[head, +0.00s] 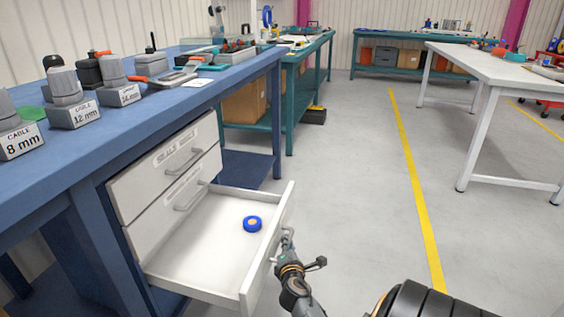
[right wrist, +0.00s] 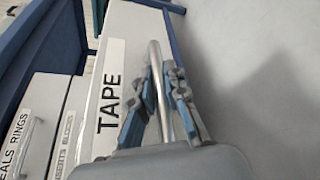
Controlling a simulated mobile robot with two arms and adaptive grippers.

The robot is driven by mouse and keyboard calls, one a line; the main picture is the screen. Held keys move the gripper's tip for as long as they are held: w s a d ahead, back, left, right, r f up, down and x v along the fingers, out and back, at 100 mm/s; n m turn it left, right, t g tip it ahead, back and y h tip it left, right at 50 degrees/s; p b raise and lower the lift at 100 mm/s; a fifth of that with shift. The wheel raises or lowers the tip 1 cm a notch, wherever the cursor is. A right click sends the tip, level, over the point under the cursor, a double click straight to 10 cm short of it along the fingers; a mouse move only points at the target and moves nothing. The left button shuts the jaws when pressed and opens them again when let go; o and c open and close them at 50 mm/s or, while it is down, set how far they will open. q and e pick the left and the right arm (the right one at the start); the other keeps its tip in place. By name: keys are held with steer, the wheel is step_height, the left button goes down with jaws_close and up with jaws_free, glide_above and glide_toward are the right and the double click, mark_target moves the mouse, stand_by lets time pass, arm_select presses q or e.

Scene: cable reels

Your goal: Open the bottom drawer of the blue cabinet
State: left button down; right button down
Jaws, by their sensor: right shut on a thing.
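The white bottom drawer (head: 190,289) under the blue bench (head: 95,215) is pulled well out in the head view. A blue tape roll (head: 252,224) lies inside it. My right gripper (head: 286,243) is at the drawer's front. In the right wrist view, my right gripper (right wrist: 163,88) is shut around the metal bar handle (right wrist: 158,65), beside the "TAPE" label (right wrist: 110,85) on the drawer front (right wrist: 132,30). The two drawers above, the top one (head: 165,165) and the middle one (head: 172,200), are shut. My left gripper is not in view.
Grey cable blocks (head: 73,115) and tools stand on the blue bench top. A green bench (head: 290,95) stands behind it, and a white table (head: 490,75) stands at the right. The grey floor (head: 350,190) beside the drawer is clear, with a yellow line.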

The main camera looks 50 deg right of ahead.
steer(key=shift+s+d, duration=0.1)
steer(key=shift+d, duration=0.05)
steer(key=c, duration=1.7)
jaws_free()
steer(key=shift+o, duration=0.2)
steer(key=shift+s+a, duration=0.25)
steer(key=shift+a, duration=0.1)
steer(key=v, duration=1.1)
steer(key=shift+r, duration=0.15)
steer(key=shift+s, duration=0.1)
